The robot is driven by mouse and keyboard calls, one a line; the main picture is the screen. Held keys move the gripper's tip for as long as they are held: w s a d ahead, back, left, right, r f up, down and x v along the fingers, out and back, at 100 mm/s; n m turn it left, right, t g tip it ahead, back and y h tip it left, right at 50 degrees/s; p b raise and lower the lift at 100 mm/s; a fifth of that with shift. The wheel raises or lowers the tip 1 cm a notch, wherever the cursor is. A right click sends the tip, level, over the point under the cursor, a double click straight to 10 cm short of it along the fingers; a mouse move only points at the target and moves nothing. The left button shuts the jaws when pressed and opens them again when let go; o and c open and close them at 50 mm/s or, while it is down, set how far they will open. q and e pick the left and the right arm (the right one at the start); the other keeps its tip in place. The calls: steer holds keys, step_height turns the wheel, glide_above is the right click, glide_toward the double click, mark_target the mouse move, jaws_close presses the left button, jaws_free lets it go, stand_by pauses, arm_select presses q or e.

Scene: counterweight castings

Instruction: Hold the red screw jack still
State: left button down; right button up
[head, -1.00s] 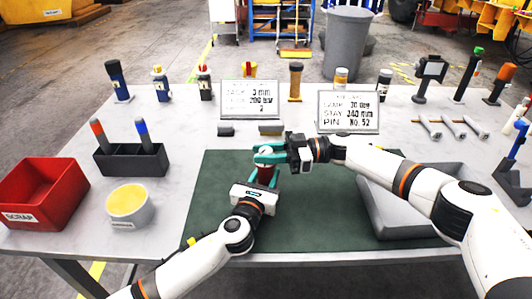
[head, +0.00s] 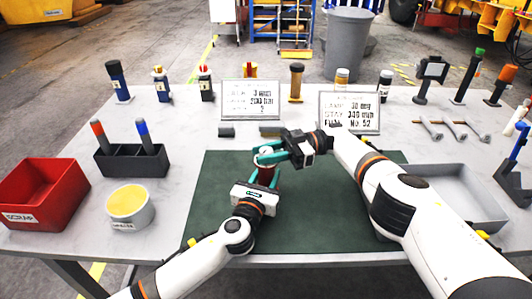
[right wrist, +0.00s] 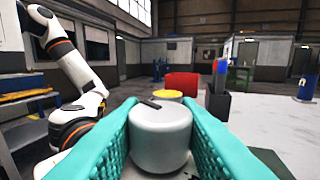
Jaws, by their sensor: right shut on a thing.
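The red screw jack (head: 266,174) stands upright on the green mat (head: 330,215) in the head view, mostly hidden by my grippers. My right gripper (head: 268,156) comes in from the right and is shut on the jack's pale round top. In the right wrist view this top is a grey cylinder (right wrist: 160,138) with a dark bar on it, between the teal fingers. My left gripper (head: 263,184) is low on the near side, with its fingers either side of the red body. Whether they touch it is hidden.
A red scrap bin (head: 42,192), a bowl with a yellow top (head: 130,206) and a dark holder (head: 132,161) stand at left. A grey tray (head: 468,192) lies at right under my right arm. Two sign boards (head: 250,98) stand behind the mat.

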mark_target(266, 151)
steer(key=shift+f, duration=0.1)
steer(key=o, duration=1)
steer(key=shift+c, duration=0.2)
steer(key=shift+s, duration=0.1)
step_height(266, 151, up, 10)
steer(key=shift+r, duration=0.1)
